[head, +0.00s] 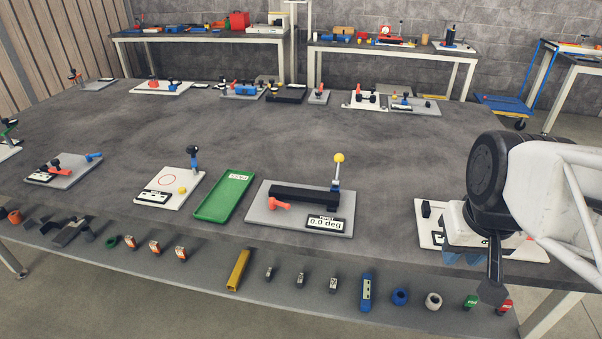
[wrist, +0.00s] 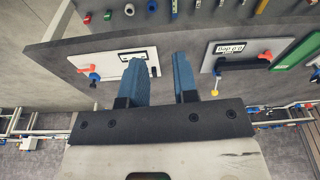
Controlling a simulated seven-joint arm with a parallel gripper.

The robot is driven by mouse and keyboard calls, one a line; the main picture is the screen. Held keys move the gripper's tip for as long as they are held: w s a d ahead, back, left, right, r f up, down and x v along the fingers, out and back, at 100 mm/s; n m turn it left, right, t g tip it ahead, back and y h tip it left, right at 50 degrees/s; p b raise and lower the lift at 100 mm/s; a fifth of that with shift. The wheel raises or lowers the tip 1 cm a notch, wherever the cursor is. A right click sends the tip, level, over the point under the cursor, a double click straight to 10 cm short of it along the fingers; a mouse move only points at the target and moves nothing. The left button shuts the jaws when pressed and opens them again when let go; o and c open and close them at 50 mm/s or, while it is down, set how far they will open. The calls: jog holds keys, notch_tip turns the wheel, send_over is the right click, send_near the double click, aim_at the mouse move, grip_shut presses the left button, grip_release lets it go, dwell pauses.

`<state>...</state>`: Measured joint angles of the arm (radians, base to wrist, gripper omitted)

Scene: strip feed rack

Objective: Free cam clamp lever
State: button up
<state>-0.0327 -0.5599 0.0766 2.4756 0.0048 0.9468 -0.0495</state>
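A grey plate (head: 258,219) in the middle of the table bears a black bar (head: 300,196), an orange lever (head: 280,204), a post with a yellow ball knob (head: 338,158) and a "0.0 deg" display (head: 325,224). In the wrist view the orange lever (wrist: 265,55) and yellow knob (wrist: 214,92) are at right. A white plate (wrist: 112,67) near the fingers carries a display and an orange part (wrist: 84,68). No label tells which is the cam clamp lever. My gripper (wrist: 158,78), with blue fingers, is open and empty; in the head view it (head: 466,255) hides part of the white plate.
A green tray (head: 225,196) lies left of the grey plate, then a white plate with a red circle (head: 168,199). Several small parts, including a yellow bar (head: 238,270) and a blue bar (head: 366,292), line the front edge. The table (head: 390,150) behind the grey plate is clear.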

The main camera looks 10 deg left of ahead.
jog(key=w+a+n+g, duration=0.1)
jog(key=w+a+n, duration=0.2)
jog(key=w+a, duration=0.5)
jog(key=n+g, duration=0.3)
jog(key=n, duration=0.6)
send_near(280, 205)
jog(key=w, duration=0.1)
jog(key=shift+d+f+y, duration=0.3)
jog(key=shift+d+f, duration=0.1)
jog(key=shift+f, duration=0.05)
jog(key=shift+f, duration=0.15)
jog(key=shift+s+a+f, duration=0.1)
jog(key=shift+s+f, duration=0.15)
jog(key=shift+f, duration=1)
jog(key=shift+s+a+f, duration=0.1)
jog(key=shift+s+f, duration=0.15)
jog(key=shift+f, duration=0.95)
jog(key=shift+s+a+f, duration=0.1)
jog(key=shift+s+f, duration=0.15)
jog(key=shift+f, duration=1)
grip_shut()
